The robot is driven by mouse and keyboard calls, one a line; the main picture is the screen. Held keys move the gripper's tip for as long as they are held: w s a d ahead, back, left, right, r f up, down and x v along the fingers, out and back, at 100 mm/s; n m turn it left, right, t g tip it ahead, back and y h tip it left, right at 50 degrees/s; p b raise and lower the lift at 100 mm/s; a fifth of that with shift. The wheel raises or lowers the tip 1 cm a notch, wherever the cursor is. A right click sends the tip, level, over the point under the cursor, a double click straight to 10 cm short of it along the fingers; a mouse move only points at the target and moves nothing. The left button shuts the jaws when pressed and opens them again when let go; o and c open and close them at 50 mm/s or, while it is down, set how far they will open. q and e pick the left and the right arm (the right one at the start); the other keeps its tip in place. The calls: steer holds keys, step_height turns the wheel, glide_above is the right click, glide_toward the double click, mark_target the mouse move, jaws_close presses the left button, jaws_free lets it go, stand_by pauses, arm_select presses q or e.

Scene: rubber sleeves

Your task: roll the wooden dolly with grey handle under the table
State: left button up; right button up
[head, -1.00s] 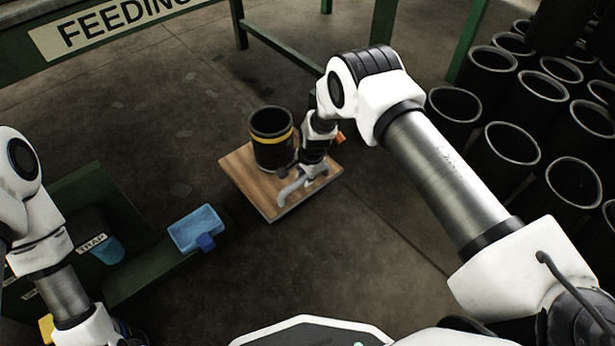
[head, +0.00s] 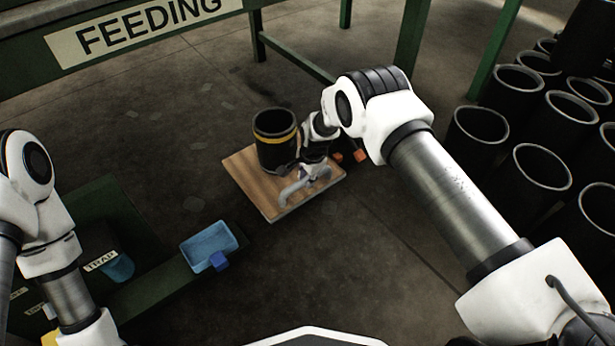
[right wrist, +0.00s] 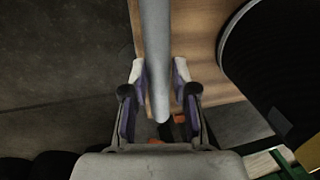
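The wooden dolly (head: 245,172) is a flat square board on the floor in the middle of the head view, with a grey handle (head: 290,190) on its near right side. A black sleeve with a yellow band (head: 275,145) stands upright on it. The green table (head: 150,48) with a FEEDING sign is beyond the dolly at the top left. My left arm is at the left edge; its gripper is out of view.
Several black sleeves (head: 541,165) stand on the floor at the right. A blue tray (head: 208,247) sits on a green bench at the lower left. Green table legs (head: 412,40) and a low crossbar (head: 295,57) stand behind the dolly. Floor between dolly and sign is clear.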

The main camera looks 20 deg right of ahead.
steer(key=shift+o, duration=1.3)
steer(key=shift+w+a, duration=0.1)
steer(key=shift+w, duration=0.2)
step_height(320, 180, up, 12)
steer(key=s, duration=0.2)
steer(key=shift+s+d, duration=0.2)
steer(key=shift+d, duration=0.2)
steer(key=shift+f, duration=0.15)
